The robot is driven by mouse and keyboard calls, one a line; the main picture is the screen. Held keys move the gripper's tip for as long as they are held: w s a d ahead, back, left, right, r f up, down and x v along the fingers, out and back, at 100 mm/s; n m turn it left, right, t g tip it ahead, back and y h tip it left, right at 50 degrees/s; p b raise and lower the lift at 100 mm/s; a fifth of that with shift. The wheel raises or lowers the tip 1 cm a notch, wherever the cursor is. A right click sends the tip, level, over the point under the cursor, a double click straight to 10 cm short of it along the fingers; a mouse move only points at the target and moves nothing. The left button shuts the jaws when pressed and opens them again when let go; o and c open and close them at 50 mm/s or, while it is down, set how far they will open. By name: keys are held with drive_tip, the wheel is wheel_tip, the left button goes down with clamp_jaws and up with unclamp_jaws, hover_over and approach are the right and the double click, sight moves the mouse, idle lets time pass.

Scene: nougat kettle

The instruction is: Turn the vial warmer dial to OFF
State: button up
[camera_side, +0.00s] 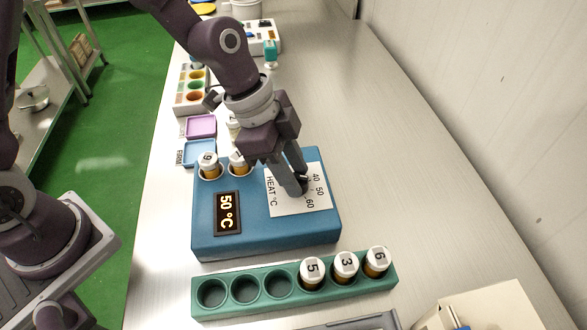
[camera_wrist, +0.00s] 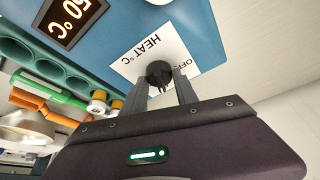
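The blue vial warmer (camera_side: 250,235) stands on the bench, its display (camera_side: 227,213) lit at 50 °C. Its white dial panel (camera_side: 283,205) reads HEAT °C with 40, 50 and 60; part of OFF shows in the wrist view. The round black dial (camera_wrist: 160,73) sits at my fingertips in the wrist view. My gripper (camera_side: 298,187) reaches down over the dial, fingers parted on either side of it. I cannot tell whether they press on it. In the side view the fingers mostly hide the dial, and its exact setting is not readable.
Numbered vials (camera_side: 209,165) stand in the warmer's back left. A green rack (camera_side: 225,310) in front holds three vials at its right; its left holes are empty. Purple (camera_side: 201,126) and blue (camera_side: 199,153) trays lie behind. The bench to the right is clear.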

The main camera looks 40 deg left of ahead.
clamp_jaws()
drive_tip(key=shift+n, duration=0.4)
drive_tip(key=n, duration=0.2)
drive_tip(key=n+t, duration=0.1)
drive_tip(key=shift+s+d+n+t+y, duration=0.15)
drive_tip(key=shift+n+t+y, duration=0.15)
drive_tip(key=shift+n+y, duration=0.1)
drive_tip(key=n+y, duration=0.1)
drive_tip(key=n, duration=0.2)
drive_tip(key=shift+s+d+n+t, duration=0.1)
drive_tip(key=shift+n+t, duration=0.2)
drive_tip(key=shift+t, duration=0.1)
drive_tip(key=n+y, duration=0.1)
drive_tip(key=n, duration=0.1)
drive_tip(key=n+y, duration=0.1)
drive_tip(key=n, duration=0.2)
drive_tip(key=shift+d+t, duration=0.1)
drive_tip(key=shift+t, duration=0.2)
drive_tip(key=shift+n+y, duration=0.9)
drive_tip(key=shift+n, duration=1.5)
